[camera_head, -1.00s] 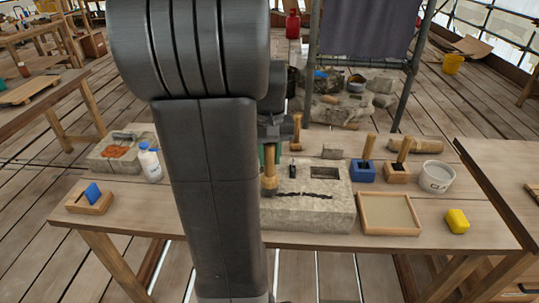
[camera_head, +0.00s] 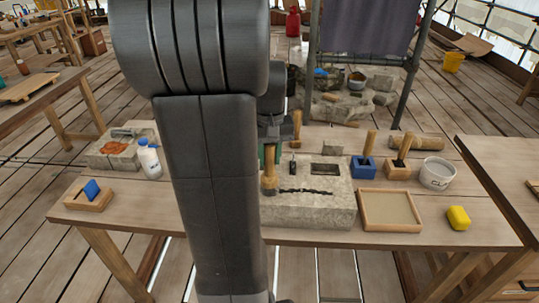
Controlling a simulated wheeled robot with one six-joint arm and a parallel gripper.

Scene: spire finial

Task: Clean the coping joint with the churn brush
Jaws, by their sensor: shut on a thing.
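The coping stone (camera_head: 330,210) is a pale block on the workbench with a dark, jagged joint (camera_head: 305,191) across its top and a rectangular dark recess (camera_head: 325,169) behind it. My gripper (camera_head: 270,147) is above the left part of the stone, partly hidden by my arm. It is shut on a wooden-handled brush (camera_head: 269,170), which is upright with its lower end near the joint's left end. I cannot tell whether the bristles touch the stone. A small dark upright object (camera_head: 292,165) stands on the stone beside the brush.
A white bottle (camera_head: 149,159) and a wooden box with a blue item (camera_head: 88,196) are left.

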